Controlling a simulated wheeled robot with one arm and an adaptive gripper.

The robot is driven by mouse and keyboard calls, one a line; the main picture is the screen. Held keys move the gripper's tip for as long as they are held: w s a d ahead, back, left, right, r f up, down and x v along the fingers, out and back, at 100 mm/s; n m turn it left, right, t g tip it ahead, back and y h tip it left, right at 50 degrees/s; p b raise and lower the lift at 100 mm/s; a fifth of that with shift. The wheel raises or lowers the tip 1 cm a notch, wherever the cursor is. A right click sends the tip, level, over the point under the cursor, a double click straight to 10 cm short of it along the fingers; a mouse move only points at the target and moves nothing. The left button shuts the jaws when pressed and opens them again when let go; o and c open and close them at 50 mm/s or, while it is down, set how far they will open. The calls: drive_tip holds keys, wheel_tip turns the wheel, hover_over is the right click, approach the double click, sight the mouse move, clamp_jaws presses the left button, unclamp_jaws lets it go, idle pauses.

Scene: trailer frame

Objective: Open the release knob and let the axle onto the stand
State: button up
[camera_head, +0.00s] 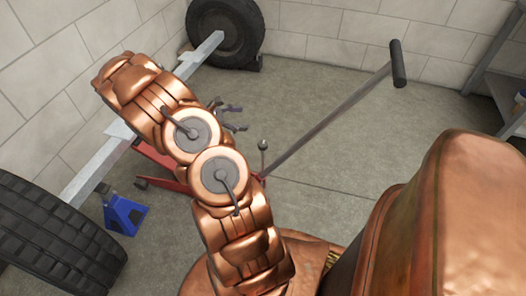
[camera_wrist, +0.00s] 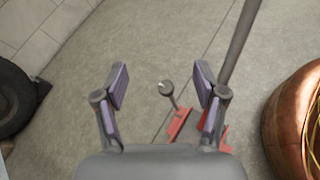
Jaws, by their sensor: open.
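The release knob (camera_head: 263,145) is a small grey ball on a short stem, rising from the red floor jack (camera_head: 172,180). In the wrist view the knob (camera_wrist: 166,87) shows between the fingers of my gripper (camera_wrist: 160,88), farther out and not touched. My gripper is open and empty; in the head view it (camera_head: 232,118) is partly behind my copper arm. The silver axle (camera_head: 85,180) runs diagonally at the left, and my arm hides part of it and of the jack. A blue stand (camera_head: 124,213) is on the floor below the axle; I cannot tell if they touch.
The jack's long handle (camera_head: 330,118) slopes up to the right, ending in a black grip (camera_head: 398,64). Black tires (camera_head: 226,32) are at both axle ends, the near one (camera_head: 50,235) at lower left. A grey shelf (camera_head: 498,85) stands at right. The floor between is clear.

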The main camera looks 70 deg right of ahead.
sight(262, 144)
drive_tip(key=d+f+n+h+b, duration=0.1)
drive_tip(key=d+f+n+b, duration=0.15)
drive_tip(key=f, duration=0.75)
drive_tip(key=d+f+n+b, duration=0.2)
drive_tip(key=f+b, duration=0.1)
drive_tip(key=f, duration=0.7)
drive_tip(key=shift+m+t, duration=0.25)
drive_tip(key=shift+t, duration=0.25)
drive_tip(key=b+x, duration=0.2)
drive_tip(key=x, duration=0.4)
drive_tip(key=shift+s, duration=0.2)
drive_tip(key=shift+x, duration=0.8)
drive_tip(key=shift+r, duration=0.15)
drive_tip(key=shift+c, duration=0.4)
drive_tip(key=c, duration=1.1)
